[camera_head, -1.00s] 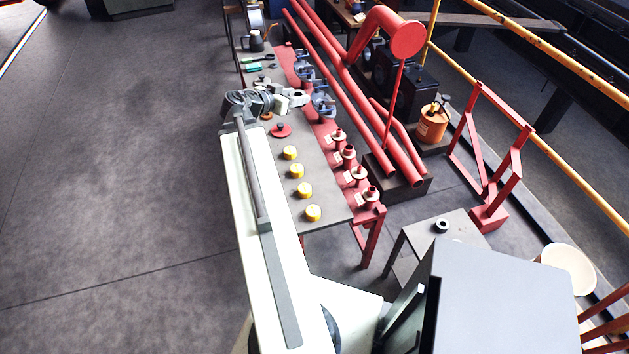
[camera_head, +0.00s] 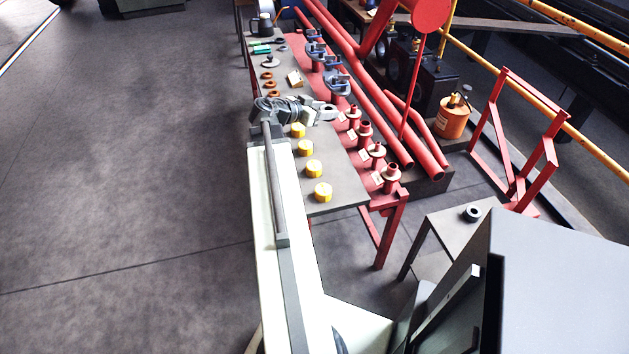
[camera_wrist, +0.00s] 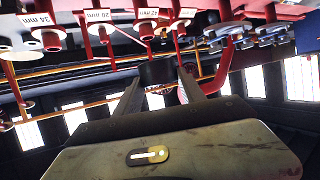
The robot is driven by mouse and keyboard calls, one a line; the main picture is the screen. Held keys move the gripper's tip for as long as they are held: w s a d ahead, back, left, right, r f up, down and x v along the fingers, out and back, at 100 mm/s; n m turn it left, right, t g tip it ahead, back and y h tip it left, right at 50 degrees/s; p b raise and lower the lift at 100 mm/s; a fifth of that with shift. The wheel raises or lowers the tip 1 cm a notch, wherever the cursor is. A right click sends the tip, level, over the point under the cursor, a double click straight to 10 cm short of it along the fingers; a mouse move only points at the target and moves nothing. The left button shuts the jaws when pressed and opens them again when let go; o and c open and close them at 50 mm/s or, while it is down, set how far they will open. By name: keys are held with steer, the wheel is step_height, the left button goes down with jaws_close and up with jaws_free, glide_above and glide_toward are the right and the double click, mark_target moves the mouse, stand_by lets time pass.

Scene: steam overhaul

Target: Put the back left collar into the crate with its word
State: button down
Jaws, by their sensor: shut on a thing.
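My gripper (camera_wrist: 160,78) is shut on a dark round collar (camera_wrist: 158,72), seen between its fingertips in the wrist view. In the head view my gripper (camera_head: 328,113) is above the long table, near the farthest yellow cap (camera_head: 298,130) and to the left of the red posts. The held collar is not clear there. Another dark ring (camera_head: 472,213) lies on the small grey table at right. Two orange-brown rings (camera_head: 268,85) lie farther back on the long table. I make out no crate with a readable word in either view.
The long table (camera_head: 338,190) carries several yellow caps and red posts (camera_head: 391,178), with size labels in the wrist view. Blue clamps (camera_head: 338,84) stand beyond. Red pipes (camera_head: 382,120) and an orange can (camera_head: 453,118) are at right. The floor at left is clear.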

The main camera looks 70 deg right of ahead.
steer(key=b, duration=0.4)
glide_above(328, 157)
step_height(328, 157, down, 8)
steer(key=shift+g, duration=0.3)
step_height(328, 157, down, 9)
steer(key=b, duration=1)
steer(key=shift+f, duration=0.2)
steer(key=shift+r, duration=0.15)
steer(key=c, duration=1)
jaws_free()
steer(key=shift+m, duration=0.3)
steer(key=shift+o, duration=0.2)
